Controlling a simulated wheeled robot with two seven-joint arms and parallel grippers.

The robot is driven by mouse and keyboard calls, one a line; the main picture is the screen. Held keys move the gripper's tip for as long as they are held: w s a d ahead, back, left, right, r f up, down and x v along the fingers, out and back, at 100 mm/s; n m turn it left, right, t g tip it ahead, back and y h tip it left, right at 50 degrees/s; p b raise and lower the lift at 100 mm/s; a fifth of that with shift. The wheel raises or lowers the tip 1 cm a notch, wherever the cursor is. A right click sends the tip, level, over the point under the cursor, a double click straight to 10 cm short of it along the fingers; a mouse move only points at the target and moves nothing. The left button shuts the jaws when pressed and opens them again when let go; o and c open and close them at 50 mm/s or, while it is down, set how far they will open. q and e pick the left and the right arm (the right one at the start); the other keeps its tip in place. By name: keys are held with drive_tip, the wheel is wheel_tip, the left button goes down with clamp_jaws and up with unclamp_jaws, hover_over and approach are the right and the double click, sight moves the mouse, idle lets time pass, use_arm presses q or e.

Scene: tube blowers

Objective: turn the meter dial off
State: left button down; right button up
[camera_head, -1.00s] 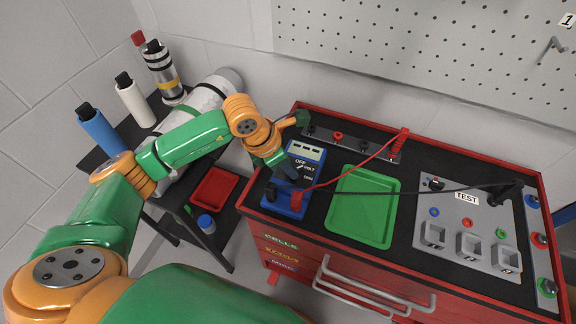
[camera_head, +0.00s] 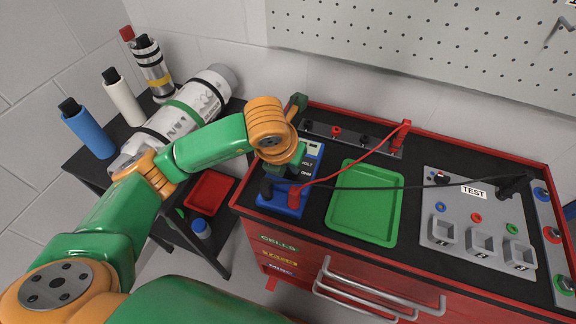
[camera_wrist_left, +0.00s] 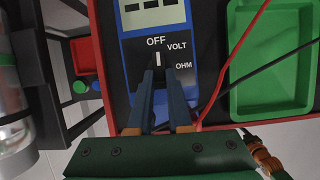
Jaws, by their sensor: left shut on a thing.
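The blue meter (camera_head: 310,165) stands at the left of the red cabinet's black top, partly hidden by my left arm in the head view. In the left wrist view the meter (camera_wrist_left: 130,48) shows a pale display and the labels OFF, VOLT and OHM. Its dial (camera_wrist_left: 158,58) has a white pointer line that stands upright, toward OFF. My left gripper (camera_wrist_left: 160,74) is shut on the dial, with one finger on each side; the fingers hide much of the knob. In the head view my wrist covers the dial. My right gripper is not in view.
A green tray (camera_head: 345,232) lies right of the meter. A red lead (camera_head: 350,160) and a black lead (camera_head: 400,187) cross above it from the meter. A grey test panel (camera_head: 461,187) lies farther right. A lower black table with bottles stands left.

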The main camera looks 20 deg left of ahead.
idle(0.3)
use_arm(q)
drive_tip(key=c, duration=0.8)
unclamp_jaws()
drive_tip(key=shift+c, duration=0.2)
drive_tip(key=v, duration=0.7)
